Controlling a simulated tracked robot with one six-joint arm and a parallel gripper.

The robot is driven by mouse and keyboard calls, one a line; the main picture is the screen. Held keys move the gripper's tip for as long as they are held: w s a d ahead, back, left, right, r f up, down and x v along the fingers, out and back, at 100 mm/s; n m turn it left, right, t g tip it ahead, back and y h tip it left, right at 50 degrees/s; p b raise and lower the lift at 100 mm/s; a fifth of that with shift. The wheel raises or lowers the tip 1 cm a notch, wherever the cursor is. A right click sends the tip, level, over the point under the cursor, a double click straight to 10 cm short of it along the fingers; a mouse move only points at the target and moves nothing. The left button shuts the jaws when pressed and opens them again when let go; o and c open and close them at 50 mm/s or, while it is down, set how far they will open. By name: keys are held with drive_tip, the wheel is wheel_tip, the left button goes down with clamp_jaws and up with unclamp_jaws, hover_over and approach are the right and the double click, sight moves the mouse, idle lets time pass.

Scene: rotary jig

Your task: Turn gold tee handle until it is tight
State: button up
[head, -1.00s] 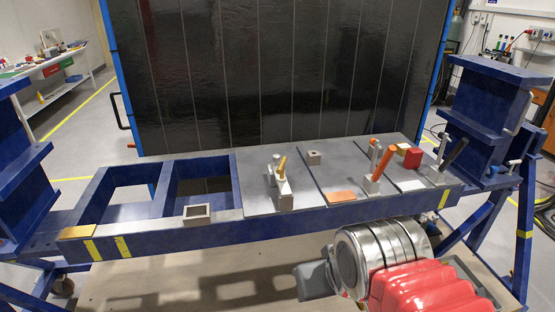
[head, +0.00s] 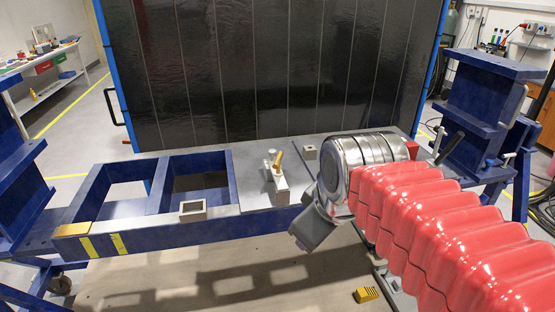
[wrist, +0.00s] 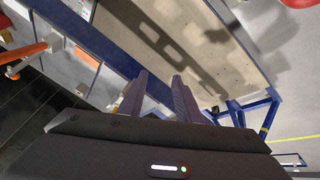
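The gold handle (head: 279,161) stands tilted on a small grey clamp (head: 280,184) on the jig's grey plate, near the middle of the head view. I cannot make out its tee shape at this size. My gripper shows in the wrist view with two dark fingers (wrist: 159,77) apart and nothing between them. In the head view my arm is to the right of the gold handle, apart from it, and hides the fingers. A sliver of gold shows beside the left finger in the wrist view, too small to identify.
The blue jig frame (head: 150,227) spans the front, with a square grey block (head: 193,211) on it. A black lever (head: 451,147) and red block (head: 412,150) are at right. Orange handles (wrist: 27,57) show in the wrist view. A yellow piece (head: 367,295) lies low in front.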

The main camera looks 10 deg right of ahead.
drive_tip(key=w+r+n, duration=0.7)
drive_tip(key=w+n, duration=0.5)
drive_tip(key=n, duration=1.1)
approach(278, 157)
drive_tip(key=v, duration=0.3)
drive_tip(key=shift+w+d+n+g, duration=0.15)
drive_tip(key=shift+w+n+g, duration=0.15)
drive_tip(key=shift+w+n, duration=0.15)
drive_tip(key=x, duration=1.3)
drive_tip(key=shift+w+f, duration=0.1)
drive_tip(key=shift+f, duration=0.2)
drive_tip(key=shift+c, duration=0.2)
clamp_jaws()
drive_tip(key=shift+a, duration=0.2)
drive_tip(key=shift+d, duration=0.1)
